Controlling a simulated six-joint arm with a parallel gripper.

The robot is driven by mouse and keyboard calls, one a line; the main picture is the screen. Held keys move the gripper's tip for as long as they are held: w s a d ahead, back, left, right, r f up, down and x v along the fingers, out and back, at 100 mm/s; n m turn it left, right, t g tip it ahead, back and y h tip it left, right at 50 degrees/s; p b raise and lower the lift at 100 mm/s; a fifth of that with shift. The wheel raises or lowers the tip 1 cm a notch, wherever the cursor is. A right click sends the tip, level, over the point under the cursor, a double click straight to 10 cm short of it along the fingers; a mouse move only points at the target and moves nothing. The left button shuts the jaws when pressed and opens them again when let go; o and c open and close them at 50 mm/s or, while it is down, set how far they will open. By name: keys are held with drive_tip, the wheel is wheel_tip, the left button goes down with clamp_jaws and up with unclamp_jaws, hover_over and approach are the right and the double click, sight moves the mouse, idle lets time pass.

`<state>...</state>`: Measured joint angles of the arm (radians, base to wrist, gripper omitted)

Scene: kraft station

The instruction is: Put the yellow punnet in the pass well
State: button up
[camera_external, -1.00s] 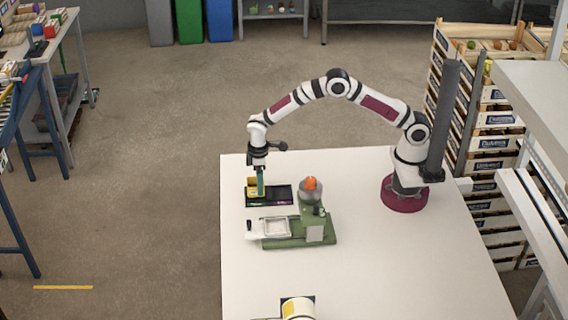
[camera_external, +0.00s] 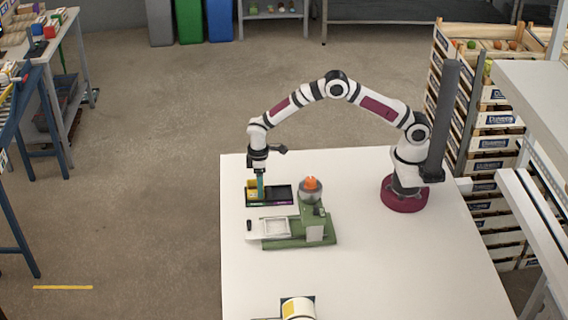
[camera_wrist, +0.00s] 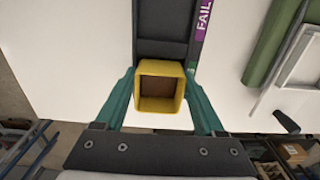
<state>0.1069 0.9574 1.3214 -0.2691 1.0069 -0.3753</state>
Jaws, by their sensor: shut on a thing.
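The yellow punnet (camera_wrist: 160,87) is a small square open box with a brown inside. My gripper (camera_wrist: 160,98) is shut on it, with a teal finger on either side. In the external view the punnet (camera_external: 252,187) is at the left end of a black two-well tray (camera_external: 283,193). A purple FAIL label (camera_wrist: 204,18) marks the well away from the punnet, so the punnet is at the other well. The pass label is not readable. I cannot tell whether the punnet touches the well floor. My gripper (camera_external: 261,190) points straight down there.
A green scale (camera_external: 316,232) with a pale pan (camera_external: 275,227) stands just in front of the tray. A grey bowl (camera_external: 311,194) holding something orange is close to the tray's right end. A white and yellow roll (camera_external: 298,308) is at the front edge.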

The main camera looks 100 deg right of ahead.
drive_tip(key=shift+f, duration=0.15)
idle(0.4)
drive_tip(key=o, duration=1.3)
wheel_tip(320, 180, up, 8)
